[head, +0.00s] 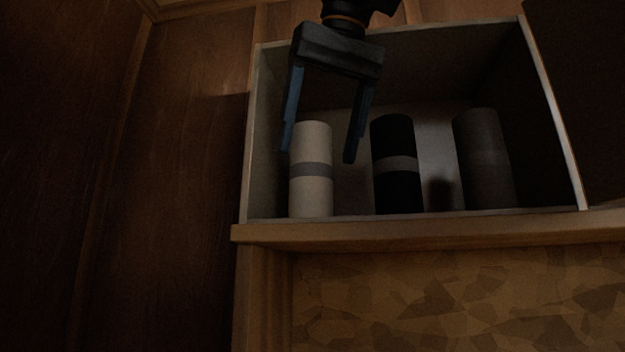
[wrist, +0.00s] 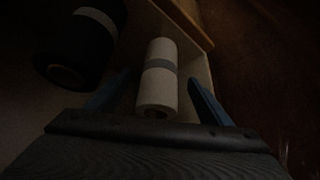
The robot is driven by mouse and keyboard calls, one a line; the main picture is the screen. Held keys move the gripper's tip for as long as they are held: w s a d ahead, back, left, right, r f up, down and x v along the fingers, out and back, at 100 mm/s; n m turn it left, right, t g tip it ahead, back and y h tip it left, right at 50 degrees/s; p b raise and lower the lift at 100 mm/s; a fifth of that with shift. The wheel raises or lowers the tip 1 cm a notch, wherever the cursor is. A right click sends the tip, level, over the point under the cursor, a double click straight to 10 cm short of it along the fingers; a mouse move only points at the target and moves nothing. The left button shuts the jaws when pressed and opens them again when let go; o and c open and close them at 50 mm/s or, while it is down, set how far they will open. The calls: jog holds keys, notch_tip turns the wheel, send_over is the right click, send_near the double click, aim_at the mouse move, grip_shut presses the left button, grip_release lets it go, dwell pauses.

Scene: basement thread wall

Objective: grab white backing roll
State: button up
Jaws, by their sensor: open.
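My gripper (head: 318,158) is open and empty. In the head view its two blue fingers hang down on either side of the roll's upper part, in front of or above it. In the wrist view the white roll (wrist: 157,85) lies between the open fingers (wrist: 160,88), apart from both. I cannot tell how deep the fingers are relative to the roll.
The grey box (head: 252,150) has side walls and sits on a wooden ledge (head: 400,232).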

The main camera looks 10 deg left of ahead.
aim_at(311, 183)
jog(key=x, duration=0.7)
jog(key=shift+w+f, duration=0.1)
jog(key=shift+f, duration=0.1)
jog(key=shift+c, duration=0.3)
jog(key=c, duration=1.3)
jog(key=shift+o, duration=0.2)
jog(key=shift+r, duration=0.15)
